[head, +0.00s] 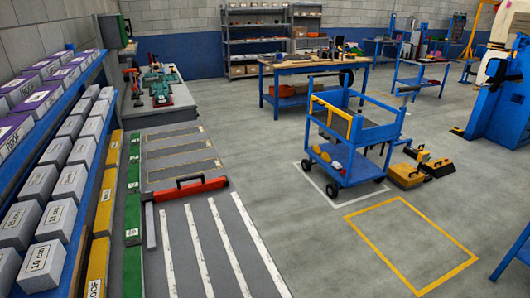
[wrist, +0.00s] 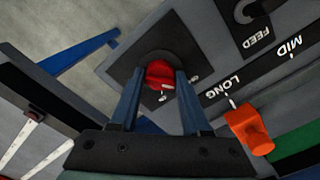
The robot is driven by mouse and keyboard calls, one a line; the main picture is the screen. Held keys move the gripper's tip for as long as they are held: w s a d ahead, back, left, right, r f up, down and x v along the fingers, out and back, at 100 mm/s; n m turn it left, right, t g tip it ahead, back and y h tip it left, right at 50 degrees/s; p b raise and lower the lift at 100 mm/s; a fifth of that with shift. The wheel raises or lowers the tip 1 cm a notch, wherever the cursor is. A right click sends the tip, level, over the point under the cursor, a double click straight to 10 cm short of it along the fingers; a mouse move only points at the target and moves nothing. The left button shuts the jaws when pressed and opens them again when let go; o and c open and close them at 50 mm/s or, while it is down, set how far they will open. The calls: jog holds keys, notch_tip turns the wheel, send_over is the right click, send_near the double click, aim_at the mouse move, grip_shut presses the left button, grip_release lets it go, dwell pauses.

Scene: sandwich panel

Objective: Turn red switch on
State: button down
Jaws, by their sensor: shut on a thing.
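The red switch (wrist: 159,72) sits on a dark square plate (wrist: 128,62) on a grey panel in the wrist view. My gripper (wrist: 160,80) has its two blue fingers on either side of the red switch and is shut on it. Small white marks, partly covered by the fingers, show beside the switch. I cannot read from them which way it is set. I cannot make out the switch or my gripper in the head view.
Beside the switch, the panel carries an orange knob (wrist: 248,128) near the LONG and MID labels, and a dark knob (wrist: 252,10) by FEED. In the head view, a shelf of boxes (head: 75,135) lines the left. A blue cart (head: 350,150) stands on open floor.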

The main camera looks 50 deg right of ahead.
jog(key=shift+m+p, duration=0.3)
jog(key=shift+r+m+p, duration=0.1)
jog(key=shift+m+p, duration=0.45)
jog(key=shift+m, duration=0.45)
jog(key=m+p, duration=0.1)
jog(key=m, duration=0.2)
jog(key=shift+m+p, duration=0.3)
jog(key=shift+m, duration=0.1)
jog(key=m+p, duration=0.1)
jog(key=m, duration=0.2)
jog(key=shift+m+p, duration=0.6)
jog(key=shift+m, duration=1.6)
jog(key=shift+c, duration=1.9)
grip_release()
